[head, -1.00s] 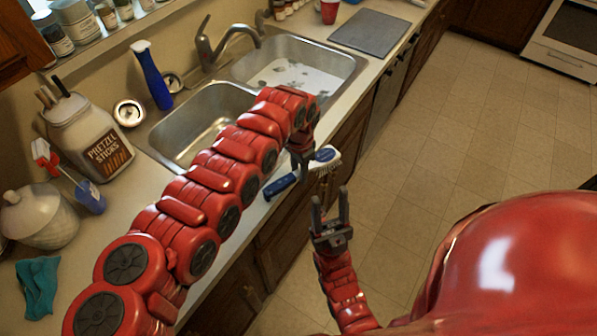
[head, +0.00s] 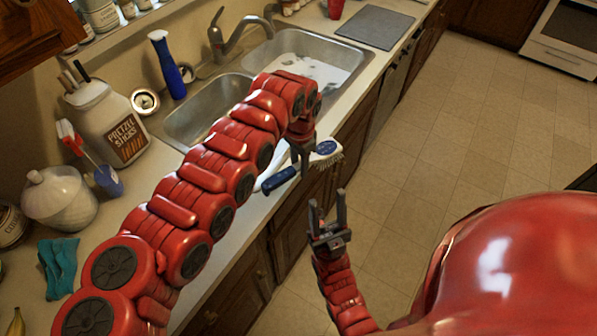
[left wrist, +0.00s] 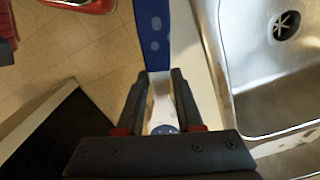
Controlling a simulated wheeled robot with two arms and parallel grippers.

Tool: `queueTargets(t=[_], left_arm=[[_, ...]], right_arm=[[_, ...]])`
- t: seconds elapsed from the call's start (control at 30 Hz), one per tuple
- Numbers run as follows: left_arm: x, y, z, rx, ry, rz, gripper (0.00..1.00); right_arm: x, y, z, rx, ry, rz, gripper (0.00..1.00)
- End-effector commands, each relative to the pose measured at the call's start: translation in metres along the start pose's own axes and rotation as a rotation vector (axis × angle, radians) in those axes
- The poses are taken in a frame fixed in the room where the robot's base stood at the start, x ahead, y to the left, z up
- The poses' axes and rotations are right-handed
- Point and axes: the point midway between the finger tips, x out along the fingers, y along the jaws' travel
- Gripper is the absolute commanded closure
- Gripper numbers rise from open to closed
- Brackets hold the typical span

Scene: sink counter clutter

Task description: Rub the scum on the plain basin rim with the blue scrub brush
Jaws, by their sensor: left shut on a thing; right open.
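The blue scrub brush (head: 279,179) has a blue handle and a white bristled head; it is held at the counter's front edge, in front of the sink. My left gripper (head: 300,160) is shut on its middle; in the left wrist view the blue handle (left wrist: 152,38) extends beyond the fingers (left wrist: 163,82). The plain basin (head: 198,118) is the nearer left one, partly hidden by my left arm. Its bare steel and drain show in the left wrist view (left wrist: 285,55). I cannot make out scum on its rim for certain. My right gripper (head: 328,215) is open and empty, low before the cabinets.
The other basin (head: 312,72) holds whitish suds. The faucet (head: 225,38) stands behind. The floor at right is clear.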

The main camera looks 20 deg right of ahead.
Motion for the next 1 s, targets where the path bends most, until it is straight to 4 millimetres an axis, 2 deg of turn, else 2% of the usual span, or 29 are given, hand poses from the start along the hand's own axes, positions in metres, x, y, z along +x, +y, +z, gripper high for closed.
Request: queueTargets(t=[0.6, 1.0], left_arm=[[-0.053, 0.004, -0.004, 0.0, 0.0, 0.001, 1.0], [-0.056, 0.004, -0.004, -0.001, -0.001, 0.002, 1.0]], right_arm=[[0.004, 0.0, -0.001, 0.0, 0.0, 0.0, 0.5], [0.004, 0.0, -0.001, 0.0, 0.0, 0.0, 0.5]])
